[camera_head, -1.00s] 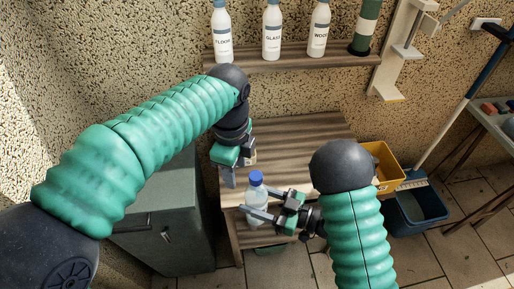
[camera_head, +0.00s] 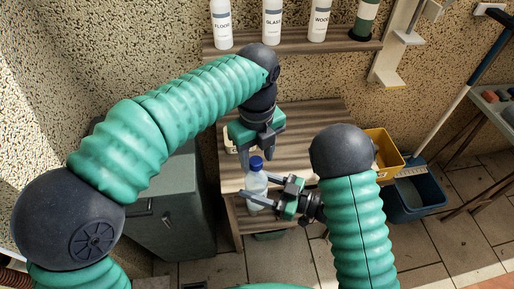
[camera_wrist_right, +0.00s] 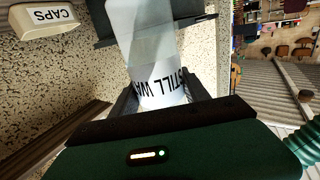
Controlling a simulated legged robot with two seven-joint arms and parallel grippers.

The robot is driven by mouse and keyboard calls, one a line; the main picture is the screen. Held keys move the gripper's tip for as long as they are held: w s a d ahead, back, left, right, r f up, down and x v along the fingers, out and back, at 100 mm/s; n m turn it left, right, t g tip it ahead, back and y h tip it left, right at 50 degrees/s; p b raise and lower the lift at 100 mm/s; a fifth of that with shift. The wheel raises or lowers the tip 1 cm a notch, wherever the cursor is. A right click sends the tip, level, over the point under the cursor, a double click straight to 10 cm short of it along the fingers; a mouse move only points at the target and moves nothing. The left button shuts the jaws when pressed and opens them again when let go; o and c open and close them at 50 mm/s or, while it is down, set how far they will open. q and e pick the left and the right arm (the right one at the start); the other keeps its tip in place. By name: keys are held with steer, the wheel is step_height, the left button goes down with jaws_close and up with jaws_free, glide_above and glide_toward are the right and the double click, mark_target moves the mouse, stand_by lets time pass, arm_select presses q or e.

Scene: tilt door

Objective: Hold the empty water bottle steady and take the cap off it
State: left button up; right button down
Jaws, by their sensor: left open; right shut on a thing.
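The clear water bottle (camera_head: 256,185) stands upright with a blue cap (camera_head: 256,163) on top. My right gripper (camera_head: 262,190) is shut on the bottle's body from the right. The right wrist view shows the bottle (camera_wrist_right: 155,65), with printed lettering, between its fingers; the cap is not visible there. My left gripper (camera_head: 257,156) points down at the cap with its fingers open, one to each side of it in the picture. I cannot tell whether they touch the cap.
A pale container marked CAPS (camera_wrist_right: 45,18) shows in the right wrist view. The wooden table (camera_head: 312,125) lies behind the bottle. A yellow bin (camera_head: 385,160) and a blue bucket (camera_head: 420,195) stand right. White bottles (camera_head: 272,22) line the shelf (camera_head: 290,48) above.

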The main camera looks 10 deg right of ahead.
arm_select(q)
steer(key=shift+c, duration=0.5)
steer(key=shift+d, duration=0.1)
jaws_close()
